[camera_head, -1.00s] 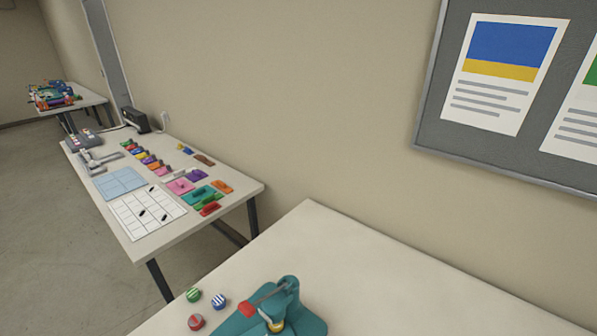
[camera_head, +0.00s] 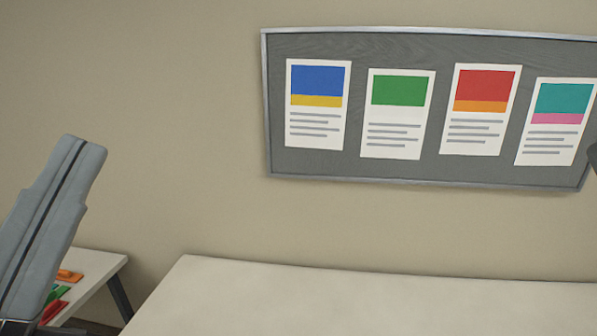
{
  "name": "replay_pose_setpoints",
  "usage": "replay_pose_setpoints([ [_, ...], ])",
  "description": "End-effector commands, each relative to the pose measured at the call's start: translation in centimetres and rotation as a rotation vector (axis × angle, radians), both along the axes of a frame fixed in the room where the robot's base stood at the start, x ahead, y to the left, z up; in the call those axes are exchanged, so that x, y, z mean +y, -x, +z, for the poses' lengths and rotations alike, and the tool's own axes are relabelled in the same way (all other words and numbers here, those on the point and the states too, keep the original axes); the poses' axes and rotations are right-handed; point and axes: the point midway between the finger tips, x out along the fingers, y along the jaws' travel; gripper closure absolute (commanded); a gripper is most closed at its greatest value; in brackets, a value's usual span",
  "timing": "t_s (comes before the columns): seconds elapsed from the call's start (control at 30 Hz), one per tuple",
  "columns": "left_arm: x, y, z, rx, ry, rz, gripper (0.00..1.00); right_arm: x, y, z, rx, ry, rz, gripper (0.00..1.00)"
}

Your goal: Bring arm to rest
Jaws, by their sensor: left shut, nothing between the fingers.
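My left gripper (camera_head: 52,225) rises in the lower left of the head view, pointing up and slightly right. Its two grey fingers lie together with only a thin dark seam between them, and nothing is held. It stands in front of the wall and hides part of the side table behind it. My right gripper is not identifiable in the view; only a small dark shape shows at the right edge.
A pale table top (camera_head: 330,300) fills the bottom, its visible part bare. A side table (camera_head: 98,262) with orange, green and red pieces (camera_head: 68,275) stands at lower left. A grey notice board (camera_head: 420,175) with several posters hangs on the beige wall.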

Motion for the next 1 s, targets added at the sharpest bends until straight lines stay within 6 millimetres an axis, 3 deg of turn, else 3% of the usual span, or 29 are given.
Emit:
replay_pose_setpoints([
  [0.13, 2.7, 0.1, 0.5, 0.035, 0.334, -0.192, 1.00, 0.0, 0.0, 0.0, 0.000, 0.000, 0.000, 1.00],
  [0.27, 3.3, 0.1, 0.9, 0.067, 0.592, -0.441, 1.00, 0.0, 0.0, 0.3, 0.001, 0.000, 0.000, 1.00],
  [0.3, 3.3, 0.2, 4.8, 0.064, 0.579, -0.430, 1.00, 0.0, -0.1, 4.1, 0.004, 0.000, 0.000, 1.00],
  [0.47, 3.3, 0.1, 11.5, 0.066, 0.576, -0.427, 1.00, 0.0, 0.0, 11.0, -0.001, 0.000, 0.000, 1.00],
  [0.7, 3.3, 0.1, 22.9, 0.068, 0.575, -0.426, 1.00, 0.0, 0.0, 22.4, 0.000, 0.000, 0.000, 1.00],
  [0.83, 3.3, 0.1, 27.8, 0.068, 0.575, -0.426, 1.00, 0.0, 0.0, 27.3, 0.000, 0.000, 0.000, 1.00],
  [1.0, 3.3, 0.1, 30.4, 0.068, 0.575, -0.425, 1.00, 0.0, 0.0, 30.0, 0.000, 0.000, 0.000, 1.00],
])
